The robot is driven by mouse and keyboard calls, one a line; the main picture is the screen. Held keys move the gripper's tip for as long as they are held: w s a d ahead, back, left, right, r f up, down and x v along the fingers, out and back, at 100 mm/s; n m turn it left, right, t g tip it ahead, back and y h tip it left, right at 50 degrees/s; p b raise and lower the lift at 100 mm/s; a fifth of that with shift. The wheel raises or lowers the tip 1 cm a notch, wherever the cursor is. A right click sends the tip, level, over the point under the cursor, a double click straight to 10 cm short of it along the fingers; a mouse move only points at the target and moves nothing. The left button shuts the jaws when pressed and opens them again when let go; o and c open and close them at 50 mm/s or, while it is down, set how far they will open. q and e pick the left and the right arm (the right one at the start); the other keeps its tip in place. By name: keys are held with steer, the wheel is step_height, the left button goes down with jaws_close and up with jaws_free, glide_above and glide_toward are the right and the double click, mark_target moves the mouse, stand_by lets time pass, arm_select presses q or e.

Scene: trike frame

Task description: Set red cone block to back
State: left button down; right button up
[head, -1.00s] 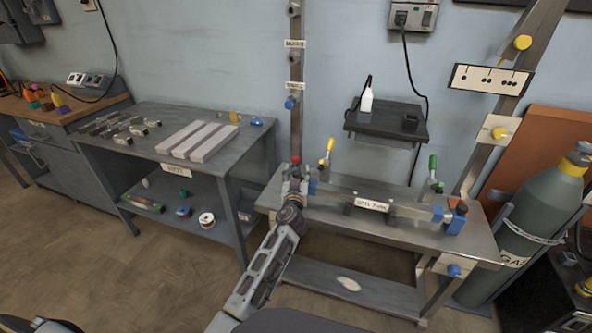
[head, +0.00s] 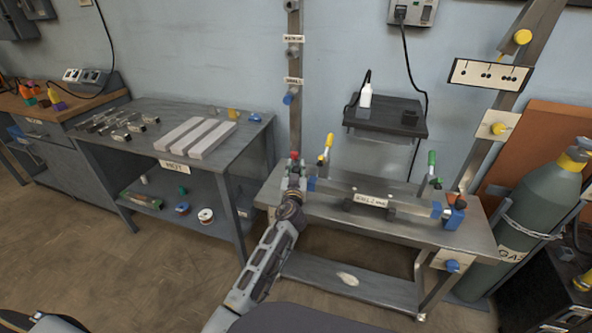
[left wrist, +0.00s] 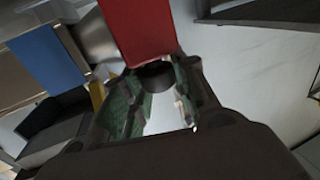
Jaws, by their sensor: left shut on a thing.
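The red cone block (head: 294,155) shows as a small red tip at the left end of the steel work table. In the left wrist view a flat red face (left wrist: 135,30) stands just past the fingertips, with a dark round part below it between the fingers. My left gripper (head: 294,170) is shut on it. A blue block (head: 311,184) is close to the right of the gripper, and a blue face (left wrist: 45,58) shows at left in the wrist view. Whether the red block touches the fixture is hidden. My right gripper is not in view.
A long fixture with a white label (head: 371,200) runs along the work table (head: 400,235). Yellow-handled (head: 327,147) and green-handled (head: 432,160) clamps stand up from it. A metal post (head: 294,70) rises behind the gripper. A grey table (head: 225,165) with pale bars is at left, a gas cylinder (head: 535,205) at right.

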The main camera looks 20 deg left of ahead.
arm_select(q)
steer(key=shift+w+a, duration=0.1)
steer(key=shift+a, duration=1.8)
steer(key=c, duration=1.1)
jaws_free()
steer(key=shift+a, duration=0.15)
step_height(320, 180, up, 10)
steer(key=shift+f, duration=0.1)
